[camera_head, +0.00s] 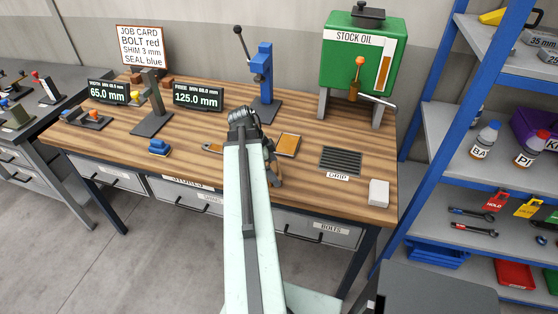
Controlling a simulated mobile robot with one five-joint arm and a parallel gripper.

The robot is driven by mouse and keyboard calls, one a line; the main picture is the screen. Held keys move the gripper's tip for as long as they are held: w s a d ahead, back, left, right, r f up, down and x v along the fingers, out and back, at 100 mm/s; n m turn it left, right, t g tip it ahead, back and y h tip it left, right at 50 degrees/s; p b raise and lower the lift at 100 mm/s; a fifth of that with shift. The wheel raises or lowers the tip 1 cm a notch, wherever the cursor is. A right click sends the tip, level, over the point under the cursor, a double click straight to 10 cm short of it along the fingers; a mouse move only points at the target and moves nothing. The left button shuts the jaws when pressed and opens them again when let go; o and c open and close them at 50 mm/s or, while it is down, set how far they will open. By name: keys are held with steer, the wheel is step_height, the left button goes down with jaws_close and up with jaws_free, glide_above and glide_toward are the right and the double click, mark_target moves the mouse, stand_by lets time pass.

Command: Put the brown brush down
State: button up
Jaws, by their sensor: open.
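My pale green arm reaches over the wooden bench, and its dark wrist bends down on the right. My gripper (276,182) hangs low over the bench front, left of the grid; its fingers are small and partly hidden by my arm. It is open, and I see nothing held in it. A small flat brown thing (212,147), possibly the brown brush, lies on the bench just left of my arm. Its right end is hidden behind the arm, so I cannot be sure what it is. It is apart from my gripper.
A shallow orange-brown tray (289,145) lies right of my wrist. Further right are a dark grid (341,160) and a white block (378,193). A blue object (158,147) lies left. The blue press (264,85) and green oil tank (360,55) stand behind. Bare wood shows between them.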

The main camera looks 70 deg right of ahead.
steer(key=p+v, duration=0.7)
steer(key=v, duration=0.2)
steer(key=shift+r, duration=0.4)
steer(key=shift+w, duration=0.15)
